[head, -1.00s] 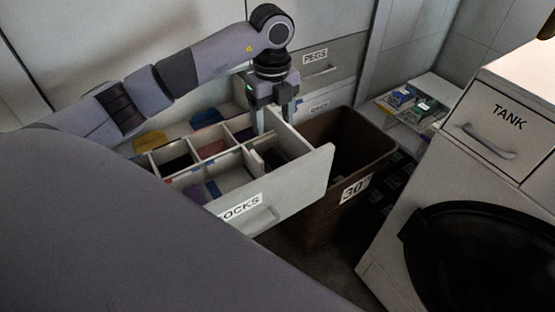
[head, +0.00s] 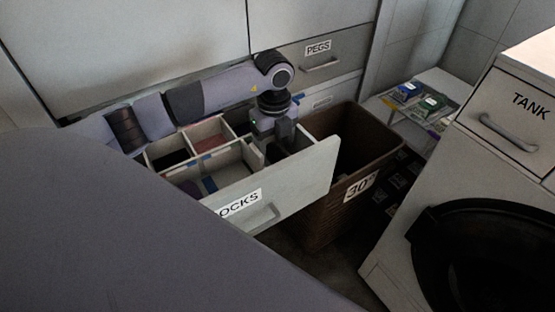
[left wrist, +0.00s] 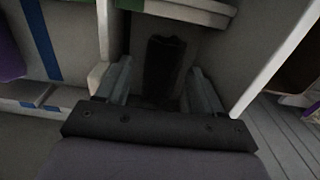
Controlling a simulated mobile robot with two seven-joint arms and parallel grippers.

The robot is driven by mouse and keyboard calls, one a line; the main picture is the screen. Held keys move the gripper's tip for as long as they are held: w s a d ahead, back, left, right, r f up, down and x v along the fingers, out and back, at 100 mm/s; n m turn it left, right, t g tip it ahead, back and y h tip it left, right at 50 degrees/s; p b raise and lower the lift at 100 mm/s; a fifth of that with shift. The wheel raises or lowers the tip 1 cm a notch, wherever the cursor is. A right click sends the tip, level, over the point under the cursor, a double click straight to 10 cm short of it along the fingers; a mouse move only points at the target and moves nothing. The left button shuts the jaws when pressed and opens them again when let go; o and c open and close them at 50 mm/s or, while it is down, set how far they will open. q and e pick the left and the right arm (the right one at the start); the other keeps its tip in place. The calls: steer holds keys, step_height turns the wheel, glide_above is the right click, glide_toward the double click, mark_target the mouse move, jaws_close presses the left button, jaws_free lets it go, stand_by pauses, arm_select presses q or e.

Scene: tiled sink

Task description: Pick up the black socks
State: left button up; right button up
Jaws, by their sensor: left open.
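The black socks (left wrist: 163,65) show in the left wrist view as a dark rolled bundle in a drawer compartment. My left gripper (left wrist: 160,72) is open, with one finger on each side of the bundle; I cannot tell whether they touch it. In the head view the left gripper (head: 274,132) reaches down into the right end of the open socks drawer (head: 310,165), and its fingertips are hidden there. The right gripper is not in view.
Compartment dividers and the drawer's front wall stand close around the left gripper. A brown basket marked 30 (head: 325,215) stands just right of the drawer. A pegs drawer (head: 335,62) is behind, shut. A white cabinet marked tank (head: 520,120) stands at the right.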

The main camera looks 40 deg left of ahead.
arm_select(q)
steer(key=shift+f, duration=1.4)
steer(key=c, duration=0.7)
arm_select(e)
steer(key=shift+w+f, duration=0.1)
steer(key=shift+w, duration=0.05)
arm_select(q)
steer(key=shift+r, duration=0.25)
